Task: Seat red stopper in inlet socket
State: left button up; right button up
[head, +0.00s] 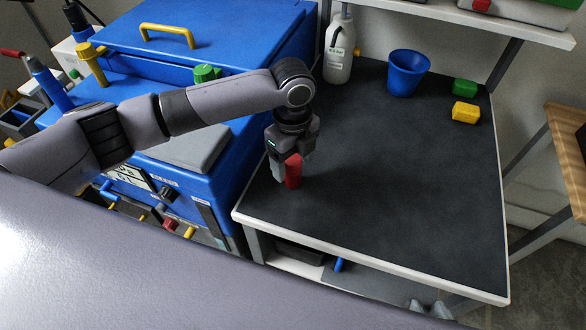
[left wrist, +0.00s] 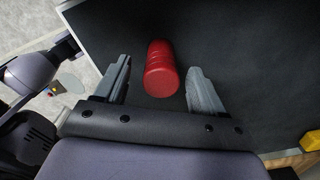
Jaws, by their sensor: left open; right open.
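The red stopper (head: 293,171) stands on the dark bench top (head: 400,190) near its left front corner. In the left wrist view the stopper (left wrist: 161,70) is a red cylinder between the two open fingers, with a gap on each side. My left gripper (head: 290,178) is open, pointing down over the stopper, and partly hides it in the head view. The left gripper also shows in its own wrist view (left wrist: 158,85). I cannot make out the inlet socket for certain. My right gripper is not in view.
A blue machine (head: 235,50) with a yellow handle (head: 166,33) and a green knob (head: 207,73) stands left of the bench. The bench's middle is clear.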

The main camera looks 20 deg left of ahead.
pick_arm(q)
jog(key=shift+f, duration=0.25)
jog(key=c, duration=1.2)
jog(key=shift+r, duration=0.2)
notch_tip(320, 180, up, 20)
jog(key=shift+f+p, duration=0.1)
jog(key=shift+p, duration=0.25)
